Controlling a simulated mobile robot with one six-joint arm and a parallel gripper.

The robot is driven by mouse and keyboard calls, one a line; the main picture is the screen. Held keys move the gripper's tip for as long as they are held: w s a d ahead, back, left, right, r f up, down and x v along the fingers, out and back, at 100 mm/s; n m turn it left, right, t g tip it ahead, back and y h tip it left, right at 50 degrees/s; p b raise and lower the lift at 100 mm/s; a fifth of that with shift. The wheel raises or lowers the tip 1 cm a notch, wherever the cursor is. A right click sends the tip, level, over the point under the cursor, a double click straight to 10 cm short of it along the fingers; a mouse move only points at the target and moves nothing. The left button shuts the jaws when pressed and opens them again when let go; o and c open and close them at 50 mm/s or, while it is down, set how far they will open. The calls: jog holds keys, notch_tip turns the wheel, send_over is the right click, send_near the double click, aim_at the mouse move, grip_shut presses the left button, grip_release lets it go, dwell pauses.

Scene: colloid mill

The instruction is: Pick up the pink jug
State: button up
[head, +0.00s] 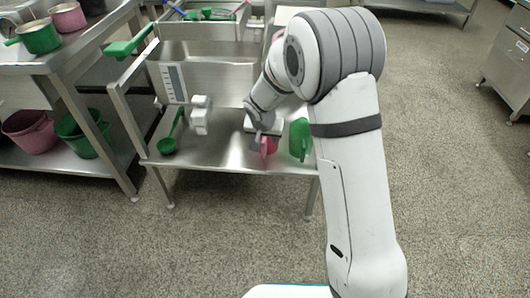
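A small pink vessel, which looks like the pink jug (269,149), is on the steel table at its front right. Only part of it shows; my arm and gripper hide the rest. My gripper (262,137) is right at the jug, reaching down from above. It overlaps the jug in this view. I cannot tell whether its fingers are apart or closed, or whether they touch the jug.
A green jug (300,139) stands close to the right of the pink one, partly behind my arm. A green ladle (169,145) and a white device (200,115) are to the left. A left table (45,66) holds pots; pink (28,133) and green (82,135) buckets sit below.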

aim_at(263, 143)
jog(key=f, duration=0.1)
jog(key=w+f, duration=0.1)
jog(key=f, duration=0.1)
jog(key=a+f+b, duration=0.1)
jog(key=shift+w+f, duration=0.2)
jog(key=shift+f, duration=0.2)
jog(key=b+x, duration=0.2)
jog(key=x, duration=0.3)
jog(key=shift+w+f, duration=0.15)
grip_shut()
